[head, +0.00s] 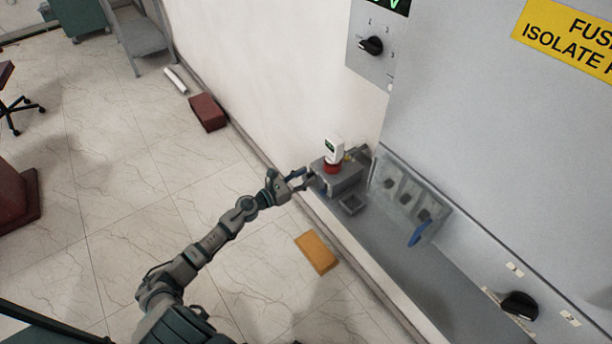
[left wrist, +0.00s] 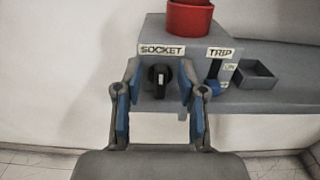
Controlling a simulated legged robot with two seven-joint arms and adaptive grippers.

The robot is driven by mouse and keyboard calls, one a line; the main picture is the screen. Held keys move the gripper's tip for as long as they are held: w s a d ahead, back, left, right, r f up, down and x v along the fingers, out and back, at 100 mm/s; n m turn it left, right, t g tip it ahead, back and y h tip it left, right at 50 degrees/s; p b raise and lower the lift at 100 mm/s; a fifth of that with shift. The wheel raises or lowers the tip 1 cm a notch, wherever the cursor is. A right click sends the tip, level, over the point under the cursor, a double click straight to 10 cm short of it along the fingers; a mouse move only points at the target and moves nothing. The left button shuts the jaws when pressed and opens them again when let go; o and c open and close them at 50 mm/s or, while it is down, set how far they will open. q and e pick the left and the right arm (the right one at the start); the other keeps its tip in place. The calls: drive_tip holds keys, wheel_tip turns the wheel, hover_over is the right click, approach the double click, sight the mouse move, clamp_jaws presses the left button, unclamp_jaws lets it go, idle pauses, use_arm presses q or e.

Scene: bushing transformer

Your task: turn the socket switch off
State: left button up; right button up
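The socket switch (left wrist: 160,82) is a black rotary knob with a white mark that stands upright. It sits under the "SOCKET" label on the front of a grey box (head: 340,178). My left gripper (head: 303,182) is in front of that box in the head view. In the left wrist view the left gripper (left wrist: 158,95) is open, with blue-padded fingers on either side of the knob. I cannot tell whether they touch it. In the head view the knob is hidden. My right gripper is not in view.
A "TRIP" label with a blue lever (left wrist: 213,86) is just right of the socket switch. A red round part (left wrist: 190,16) and a white device (head: 334,149) are on the box. A small open tray (head: 352,204) stands beside it. A blue handle (head: 419,234) is farther right.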

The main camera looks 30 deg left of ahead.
use_arm(q)
drive_tip(key=shift+w+d, duration=0.15)
drive_tip(key=shift+w, duration=0.25)
clamp_jaws()
